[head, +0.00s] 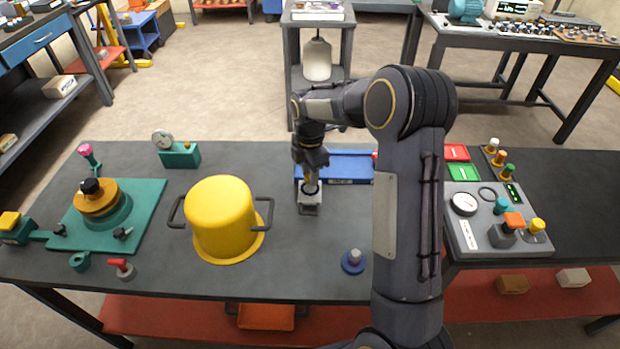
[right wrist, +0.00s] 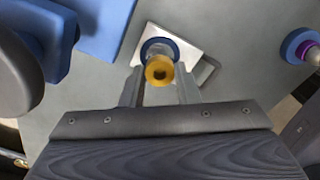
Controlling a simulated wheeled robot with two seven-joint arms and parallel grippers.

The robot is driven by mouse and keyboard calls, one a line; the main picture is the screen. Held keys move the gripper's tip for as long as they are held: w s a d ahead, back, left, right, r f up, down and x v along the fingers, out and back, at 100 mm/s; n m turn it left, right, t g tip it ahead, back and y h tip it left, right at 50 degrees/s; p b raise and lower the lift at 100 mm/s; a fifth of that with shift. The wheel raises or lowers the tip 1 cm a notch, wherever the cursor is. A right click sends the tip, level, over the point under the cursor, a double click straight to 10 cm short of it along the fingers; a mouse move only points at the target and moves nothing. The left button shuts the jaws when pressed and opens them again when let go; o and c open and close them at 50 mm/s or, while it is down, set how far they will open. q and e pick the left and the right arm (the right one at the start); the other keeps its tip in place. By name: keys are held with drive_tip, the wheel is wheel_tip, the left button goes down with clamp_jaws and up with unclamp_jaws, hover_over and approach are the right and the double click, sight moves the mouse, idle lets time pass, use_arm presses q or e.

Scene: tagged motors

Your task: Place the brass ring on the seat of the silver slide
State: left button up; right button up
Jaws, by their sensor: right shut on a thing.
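My right gripper (head: 311,180) points down over the silver slide (head: 309,209) at the front of a blue rail (head: 348,167). It is shut on the brass ring (right wrist: 159,70), which shows between the two fingers (right wrist: 158,78) in the right wrist view. Behind the ring lies a dark blue round seat on the bright silver top of the slide (right wrist: 183,38). The ring lines up closely with this seat. I cannot tell whether it touches it. In the head view the fingers mostly hide the ring. My left gripper is not in view.
A yellow pot (head: 220,212) with dark handles stands left of the slide. A blue-based knob (head: 353,262) stands nearer, to the right. A teal plate (head: 140,200) with a brass-topped fixture is at left. A control panel (head: 492,225) is at right.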

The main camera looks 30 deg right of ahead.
sight(310, 188)
drive_tip(key=shift+f, duration=1.55)
drive_tip(key=shift+f, duration=0.1)
drive_tip(key=o, duration=1)
wheel_tip(310, 188, up, 12)
drive_tip(key=s+a+r+m+t+y, duration=0.1)
drive_tip(key=s+a+r+m, duration=0.1)
drive_tip(key=s+r+m, duration=0.4)
drive_tip(key=s+a+f+m+t+y, duration=0.1)
drive_tip(key=s+a+m, duration=0.2)
drive_tip(key=s, duration=0.4)
drive_tip(key=s+a+f+m+t+y, duration=0.1)
drive_tip(key=s+a+m+t, duration=0.1)
drive_tip(key=s+m, duration=0.4)
drive_tip(key=s+a+f+m+t, duration=0.1)
drive_tip(key=s+a+m, duration=0.3)
drive_tip(key=s, duration=0.6)
drive_tip(key=shift+a+f+m+t+y, duration=0.15)
drive_tip(key=shift+a+m+t+y, duration=0.15)
drive_tip(key=shift+m+y, duration=0.1)
